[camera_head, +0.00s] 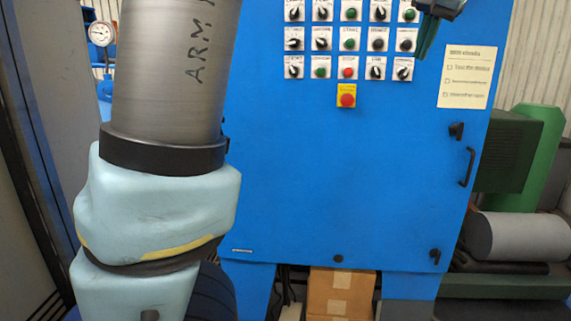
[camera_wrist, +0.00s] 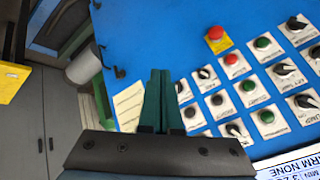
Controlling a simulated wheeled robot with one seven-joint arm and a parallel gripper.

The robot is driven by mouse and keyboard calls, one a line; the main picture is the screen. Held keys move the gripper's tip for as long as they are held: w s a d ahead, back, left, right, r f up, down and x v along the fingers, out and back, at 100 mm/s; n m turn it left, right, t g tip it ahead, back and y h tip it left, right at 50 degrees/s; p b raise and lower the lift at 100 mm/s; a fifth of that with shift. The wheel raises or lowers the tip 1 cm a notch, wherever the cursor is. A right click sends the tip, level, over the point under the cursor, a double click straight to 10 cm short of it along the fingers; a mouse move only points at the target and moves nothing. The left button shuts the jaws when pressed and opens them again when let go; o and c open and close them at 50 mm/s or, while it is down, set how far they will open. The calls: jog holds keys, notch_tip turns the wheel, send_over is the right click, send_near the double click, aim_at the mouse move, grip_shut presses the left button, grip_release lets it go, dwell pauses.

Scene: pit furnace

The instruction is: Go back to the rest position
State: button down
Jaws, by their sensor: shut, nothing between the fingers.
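My gripper (camera_head: 428,34) shows at the top right of the head view, in front of the blue control cabinet (camera_head: 340,190), near the right end of the knob rows. In the wrist view my gripper (camera_wrist: 160,80) has its green fingers together, with nothing between them. The fingertips lie over the blue panel between the paper note (camera_wrist: 128,106) and the knobs. Whether they touch the panel I cannot tell. My arm fills the left of the head view and hides part of the cabinet.
The panel carries several knobs and buttons and a red emergency button (camera_head: 347,100) on a yellow plate. A black handle (camera_head: 467,167) sticks out at the cabinet's right edge. A cardboard box (camera_head: 340,296) stands below. Green machinery with a grey roller (camera_head: 518,237) is at the right.

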jog(key=w+a+f+n+g+y, duration=0.2)
jog(key=w+a+f+n+g, duration=0.1)
jog(key=a+f, duration=1.65)
jog(key=s+a+f+n+g, duration=0.1)
jog(key=s+a+f+n, duration=0.1)
jog(key=s+a+f, duration=0.4)
jog(key=s+a+f+n+g, duration=0.2)
jog(key=s+a+f+n, duration=0.1)
jog(key=s+a+f, duration=0.4)
notch_tip(320, 180, down, 4)
jog(key=shift+s+a+f+h, duration=0.2)
jog(key=shift+a+f+h, duration=0.1)
jog(key=shift+a, duration=0.7)
